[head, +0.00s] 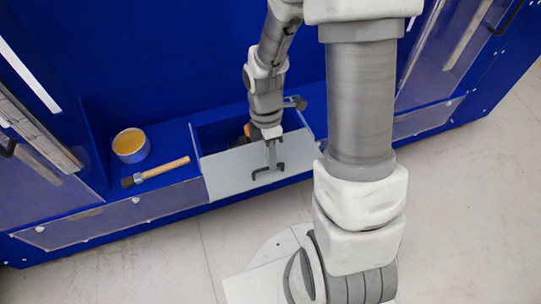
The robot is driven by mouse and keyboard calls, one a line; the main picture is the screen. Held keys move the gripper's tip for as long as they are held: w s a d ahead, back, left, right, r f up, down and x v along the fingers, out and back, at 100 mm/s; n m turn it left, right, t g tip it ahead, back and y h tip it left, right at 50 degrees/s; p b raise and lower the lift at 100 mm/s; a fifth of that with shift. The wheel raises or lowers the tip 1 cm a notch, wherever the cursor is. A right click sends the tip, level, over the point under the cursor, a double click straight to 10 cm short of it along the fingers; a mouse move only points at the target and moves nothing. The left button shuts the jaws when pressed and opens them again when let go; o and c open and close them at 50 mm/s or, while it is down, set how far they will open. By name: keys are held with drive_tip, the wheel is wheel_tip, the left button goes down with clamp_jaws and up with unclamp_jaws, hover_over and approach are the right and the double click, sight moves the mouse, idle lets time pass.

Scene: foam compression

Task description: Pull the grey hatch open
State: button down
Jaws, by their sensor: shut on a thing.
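The grey hatch (232,174) is a flat light-grey panel in the middle of the blue unit's low ledge. It is tilted outward, and a dark opening (215,133) shows behind its top edge. A dark bar handle (257,173) is on its face. My gripper (271,168) is at the handle and shut on it. The fingertips are small in this view, and my arm covers part of the opening and the hatch's upper edge.
A round tin with yellow-orange contents (130,143) stands on the ledge to the left. A wooden-handled brush (156,172) lies between it and the hatch. Clear panels with dark handles flank the blue unit. Pale floor (160,262) in front is free.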

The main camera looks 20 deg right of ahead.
drive_tip(key=c, duration=0.9)
unclamp_jaws()
drive_tip(key=w+r+p, duration=0.1)
drive_tip(key=r, duration=0.4)
drive_tip(key=w+r+p, duration=0.1)
drive_tip(key=r, duration=0.5)
drive_tip(key=w+r+p, duration=0.1)
drive_tip(key=r, duration=0.5)
drive_tip(key=shift+w+r, duration=0.1)
drive_tip(key=shift+w, duration=0.1)
drive_tip(key=s+r+m+t, duration=0.2)
drive_tip(key=s+r+m, duration=0.1)
drive_tip(key=m, duration=0.3)
drive_tip(key=s+r+m+t, duration=0.3)
drive_tip(key=s+r+m, duration=0.1)
drive_tip(key=r+m, duration=0.1)
drive_tip(key=s+a+r+m+t+p, duration=0.1)
drive_tip(key=s+r+m+t, duration=0.1)
drive_tip(key=s+r+m, duration=0.2)
drive_tip(key=shift+s+r+m+t, duration=0.15)
drive_tip(key=shift+m+t, duration=0.05)
drive_tip(key=shift+m, duration=0.55)
drive_tip(key=shift+s+r+m+t, duration=0.1)
drive_tip(key=shift+m+t, duration=0.1)
drive_tip(key=shift+m, duration=0.55)
